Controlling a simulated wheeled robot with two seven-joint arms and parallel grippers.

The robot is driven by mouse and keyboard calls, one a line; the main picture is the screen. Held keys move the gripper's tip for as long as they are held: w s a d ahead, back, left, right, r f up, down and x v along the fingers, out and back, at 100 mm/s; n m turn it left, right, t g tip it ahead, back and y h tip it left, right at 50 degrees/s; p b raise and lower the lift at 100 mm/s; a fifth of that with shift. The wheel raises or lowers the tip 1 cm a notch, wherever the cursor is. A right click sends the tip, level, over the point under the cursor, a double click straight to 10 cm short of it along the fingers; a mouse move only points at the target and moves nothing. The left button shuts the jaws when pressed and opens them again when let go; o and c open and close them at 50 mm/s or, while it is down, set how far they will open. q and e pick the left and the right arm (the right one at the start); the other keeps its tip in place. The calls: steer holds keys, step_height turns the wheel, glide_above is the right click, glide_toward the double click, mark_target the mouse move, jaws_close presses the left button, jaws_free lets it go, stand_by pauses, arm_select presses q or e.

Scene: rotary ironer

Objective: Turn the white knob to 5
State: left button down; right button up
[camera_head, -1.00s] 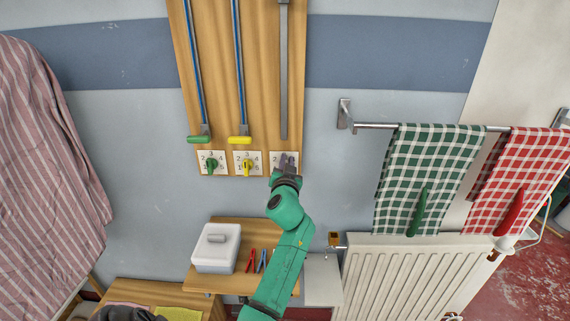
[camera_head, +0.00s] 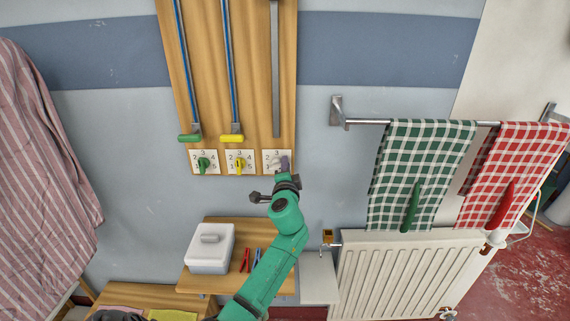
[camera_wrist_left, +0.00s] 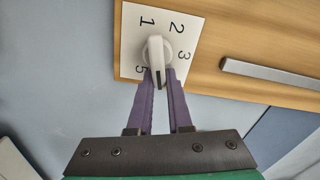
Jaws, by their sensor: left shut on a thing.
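The white knob (camera_wrist_left: 155,52) sits on a square white plate (camera_wrist_left: 188,25) with black numbers, on the wooden board. In the left wrist view 1, 2, 3 and 5 show; 4 is not visible there. The knob's dark pointer line is at its lower end, just right of the 5. My left gripper (camera_wrist_left: 161,76) is shut on the knob, its purple fingers on either side of the lower end. In the head view the left gripper (camera_head: 284,163) covers the right part of the white knob's plate (camera_head: 268,154). My right gripper is not in view.
A green knob (camera_head: 204,164) and a yellow knob (camera_head: 240,165) are on plates to the left. A grey bar (camera_head: 275,80) runs up the board above the white knob. Below is a shelf with a white box (camera_head: 210,248) and pliers. Checked towels (camera_head: 420,170) hang at right.

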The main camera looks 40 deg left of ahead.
arm_select(q)
steer(key=m, duration=0.2)
steer(key=f+m, duration=0.1)
steer(key=m, duration=0.1)
steer(key=shift+m+p, duration=0.3)
steer(key=shift+p, duration=0.1)
steer(key=shift+s+a+f+m+p, duration=0.1)
steer(key=shift+f+m+p, duration=0.2)
steer(key=shift+m, duration=0.85)
steer(key=shift+a+f+m+p, duration=0.15)
steer(key=shift+m+p, duration=0.15)
steer(key=shift+m, duration=0.85)
steer(key=c, duration=0.9)
jaws_free()
steer(key=shift+o, duration=0.3)
steer(key=shift+f, duration=0.15)
